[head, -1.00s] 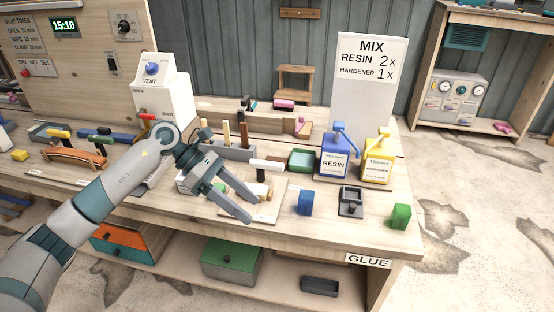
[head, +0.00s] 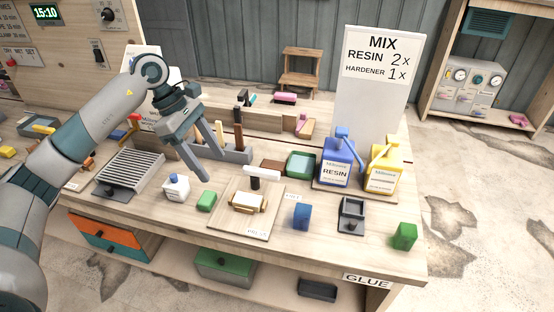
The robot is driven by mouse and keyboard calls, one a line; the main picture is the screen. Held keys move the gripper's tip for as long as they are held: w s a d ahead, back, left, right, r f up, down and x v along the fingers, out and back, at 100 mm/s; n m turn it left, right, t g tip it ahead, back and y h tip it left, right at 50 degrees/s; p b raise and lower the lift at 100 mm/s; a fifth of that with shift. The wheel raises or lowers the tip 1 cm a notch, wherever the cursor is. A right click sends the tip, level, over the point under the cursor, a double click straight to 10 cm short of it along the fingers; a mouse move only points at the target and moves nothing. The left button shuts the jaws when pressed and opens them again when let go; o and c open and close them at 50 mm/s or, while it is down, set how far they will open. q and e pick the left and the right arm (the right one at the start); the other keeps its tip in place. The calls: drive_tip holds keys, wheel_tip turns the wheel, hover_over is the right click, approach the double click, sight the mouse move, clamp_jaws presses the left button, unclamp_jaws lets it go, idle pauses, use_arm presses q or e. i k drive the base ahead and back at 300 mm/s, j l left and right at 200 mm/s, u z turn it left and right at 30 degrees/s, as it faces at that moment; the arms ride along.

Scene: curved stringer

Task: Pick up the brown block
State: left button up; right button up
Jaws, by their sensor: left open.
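A small brown block (head: 272,166) lies on the workbench, between the grey tool holder (head: 237,155) and the green tray (head: 301,164). It looks low and flat, and the things around it partly crowd it. My left gripper (head: 214,163) is open and empty, to the left of the brown block. Its fingers point down and to the right, in front of the tool holder, and the block is not between them. My right gripper is not in view.
A white-and-brown roller (head: 248,201) lies on a board, with a green block (head: 206,201) and white bottle (head: 176,187) to its left. A blue block (head: 301,217), the blue resin jug (head: 336,172) and yellow hardener jug (head: 383,178) stand to the right.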

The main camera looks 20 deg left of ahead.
sight(267, 164)
drive_tip(key=i, duration=0.95)
